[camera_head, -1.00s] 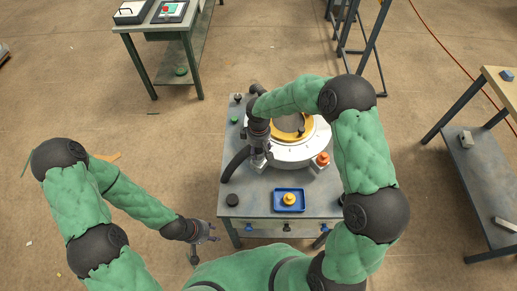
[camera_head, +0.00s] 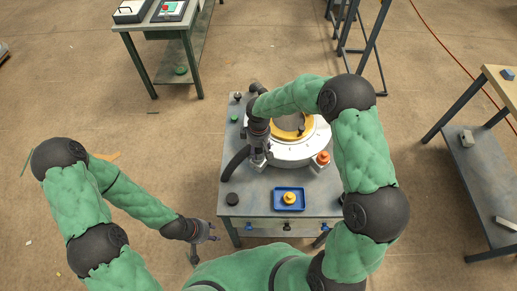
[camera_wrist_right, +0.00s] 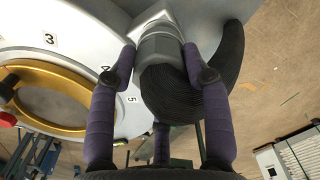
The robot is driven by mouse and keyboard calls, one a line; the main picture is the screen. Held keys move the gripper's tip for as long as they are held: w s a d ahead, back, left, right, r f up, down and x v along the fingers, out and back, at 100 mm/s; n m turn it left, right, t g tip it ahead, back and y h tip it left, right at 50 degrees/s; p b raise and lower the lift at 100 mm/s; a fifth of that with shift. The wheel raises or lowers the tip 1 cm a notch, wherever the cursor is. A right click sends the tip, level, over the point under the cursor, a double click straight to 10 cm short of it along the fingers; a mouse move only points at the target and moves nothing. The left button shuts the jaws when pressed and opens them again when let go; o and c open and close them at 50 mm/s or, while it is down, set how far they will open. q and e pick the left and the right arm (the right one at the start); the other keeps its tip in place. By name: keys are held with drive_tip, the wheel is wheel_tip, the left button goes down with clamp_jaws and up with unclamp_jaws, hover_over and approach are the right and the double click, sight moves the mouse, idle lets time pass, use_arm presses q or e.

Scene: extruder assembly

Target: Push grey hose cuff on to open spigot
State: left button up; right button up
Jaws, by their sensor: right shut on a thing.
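The grey hose cuff (camera_wrist_right: 160,47) sits between the fingers of my right gripper (camera_wrist_right: 166,62) in the right wrist view, with the black ribbed hose (camera_wrist_right: 178,95) running from it. My right gripper is shut on the cuff, beside the round machine. In the head view the hose (camera_head: 234,164) arcs at the left of the machine, and my right gripper (camera_head: 258,160) is small there. The spigot cannot be made out clearly, and whether the cuff touches it cannot be told. My left gripper (camera_head: 211,231) hangs off the table's front left, away from the hose; its jaw state is unclear.
The round machine (camera_head: 293,152) has a white body and a yellow ring (camera_head: 309,127). An orange knob (camera_head: 322,159) stands at its right. A blue tray (camera_head: 278,207) with a yellow part (camera_head: 290,198) and a black puck (camera_head: 232,199) are on the table's front.

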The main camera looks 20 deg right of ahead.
drive_tip(key=shift+f+b, duration=0.55)
drive_tip(key=shift+f, duration=0.15)
drive_tip(key=o, duration=1.2)
wheel_tip(320, 180, up, 12)
drive_tip(key=shift+r, duration=0.1)
